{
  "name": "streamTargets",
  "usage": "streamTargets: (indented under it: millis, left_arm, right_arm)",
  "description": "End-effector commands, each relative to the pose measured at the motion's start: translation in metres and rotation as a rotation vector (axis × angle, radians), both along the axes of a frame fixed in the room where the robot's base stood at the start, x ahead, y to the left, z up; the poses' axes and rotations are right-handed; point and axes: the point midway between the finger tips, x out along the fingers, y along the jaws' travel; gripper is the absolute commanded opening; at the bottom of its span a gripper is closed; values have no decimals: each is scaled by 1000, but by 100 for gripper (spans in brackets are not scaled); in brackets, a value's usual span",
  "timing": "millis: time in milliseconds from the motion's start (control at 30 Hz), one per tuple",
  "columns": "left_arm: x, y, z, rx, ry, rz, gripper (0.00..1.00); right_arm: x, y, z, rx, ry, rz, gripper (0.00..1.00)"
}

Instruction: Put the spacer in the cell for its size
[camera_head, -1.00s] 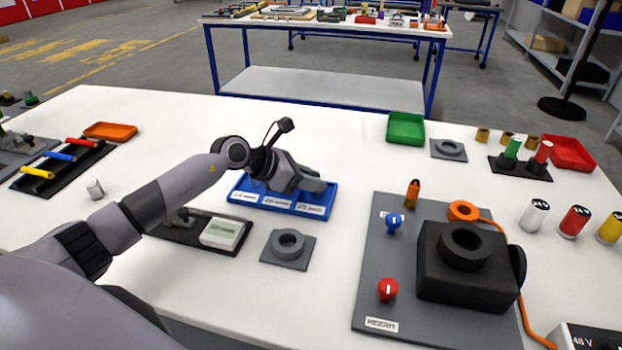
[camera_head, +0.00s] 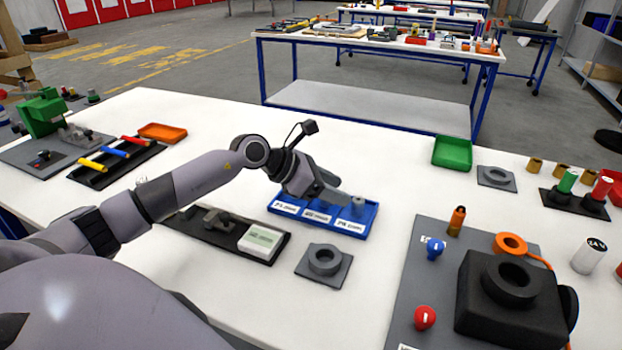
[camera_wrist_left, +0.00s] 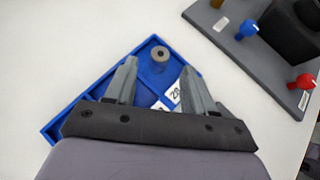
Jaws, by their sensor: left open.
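The blue tray (camera_head: 370,222) has a row of labelled cells. The spacer (camera_head: 358,203), a small grey cylinder with a hole, stands upright in the right end cell. It also shows in the left wrist view (camera_wrist_left: 160,53), clear of the fingers. The labels are too small to read surely. My left gripper (camera_head: 335,188) is above the tray, to the left of the spacer. In the left wrist view my left gripper (camera_wrist_left: 160,75) has its fingers spread with nothing between them. My right gripper is not in view.
A black measuring fixture with a pale display (camera_head: 262,240) lies in front of the tray. A grey ring on a square plate (camera_head: 324,260) is near the front. The grey panel with a black block (camera_head: 510,300) fills the right. A green bin (camera_head: 452,153) stands behind.

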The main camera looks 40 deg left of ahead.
Motion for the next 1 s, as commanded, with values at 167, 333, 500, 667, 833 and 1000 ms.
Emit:
streamTargets:
  millis: [167, 333, 500, 667, 833, 1000]
  left_arm:
    - [-21, 17, 16, 4, 1, 0, 54]
    - [-34, 28, 28, 1, 2, 0, 54]
    - [-41, 33, 35, 1, 1, -1, 54]
    - [-42, 34, 37, 0, 0, -2, 54]
    - [-42, 34, 37, -2, 0, -2, 54]
    - [-42, 33, 37, -1, 0, -1, 54]
  right_arm:
    - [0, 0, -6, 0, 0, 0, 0]
    - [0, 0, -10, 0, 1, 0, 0]
    - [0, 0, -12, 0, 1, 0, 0]
    - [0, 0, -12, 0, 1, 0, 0]
    - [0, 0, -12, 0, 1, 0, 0]
    - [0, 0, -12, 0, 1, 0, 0]
